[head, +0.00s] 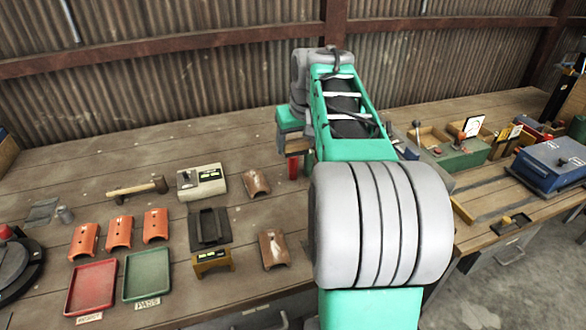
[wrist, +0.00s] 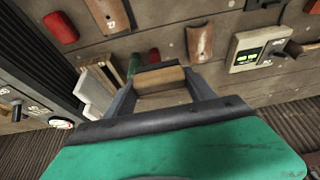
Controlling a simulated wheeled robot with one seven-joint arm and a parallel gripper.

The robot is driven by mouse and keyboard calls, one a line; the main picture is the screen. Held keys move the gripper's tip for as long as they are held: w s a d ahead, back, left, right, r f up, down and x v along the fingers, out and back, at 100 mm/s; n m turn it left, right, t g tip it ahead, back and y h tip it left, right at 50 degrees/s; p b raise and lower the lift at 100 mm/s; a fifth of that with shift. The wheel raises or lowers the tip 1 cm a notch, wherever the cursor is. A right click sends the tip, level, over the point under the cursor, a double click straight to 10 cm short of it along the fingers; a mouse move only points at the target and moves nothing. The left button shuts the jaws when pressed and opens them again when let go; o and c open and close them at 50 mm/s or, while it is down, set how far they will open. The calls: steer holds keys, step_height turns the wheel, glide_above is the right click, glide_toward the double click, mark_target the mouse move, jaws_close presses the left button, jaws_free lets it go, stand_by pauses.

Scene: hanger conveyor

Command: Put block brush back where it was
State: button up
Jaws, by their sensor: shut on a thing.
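My gripper (wrist: 160,92) is shut on a tan wooden block, which I take to be the block brush (wrist: 162,78). The block spans the gap between the two fingers in the wrist view. In the head view my gripper (head: 292,138) hangs over the back middle of the bench, with a brown bit of the block brush (head: 298,147) showing below it. Any bristles are hidden or too small to tell. I cannot tell from these views whether the block touches the bench.
A red cylinder (head: 293,167) stands just below the gripper. A cream device (head: 202,181) and a brown curved tile (head: 256,182) lie to its left.

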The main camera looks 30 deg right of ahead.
steer(key=w+d+f+p, duration=0.1)
steer(key=w+d+f, duration=0.1)
steer(key=w+f, duration=0.1)
steer(key=w+d+f+p, duration=0.1)
steer(key=w+d+f, duration=0.1)
steer(key=w+f, duration=0.1)
steer(key=w+d+f+p, duration=0.1)
steer(key=w+d+f, duration=0.1)
steer(key=w, duration=0.3)
steer(key=shift+w+d+f, duration=0.35)
steer(key=shift+d+f, duration=0.05)
steer(key=shift+d, duration=0.15)
steer(key=shift+w+d+f, duration=0.1)
steer(key=shift+w+f, duration=0.1)
steer(key=shift+f, duration=0.1)
steer(key=shift+w+f+p, duration=0.1)
steer(key=shift+f+p, duration=0.2)
steer(key=shift+f, duration=1.35)
steer(key=shift+f, duration=0.15)
steer(key=shift+f, duration=0.15)
steer(key=o, duration=1.3)
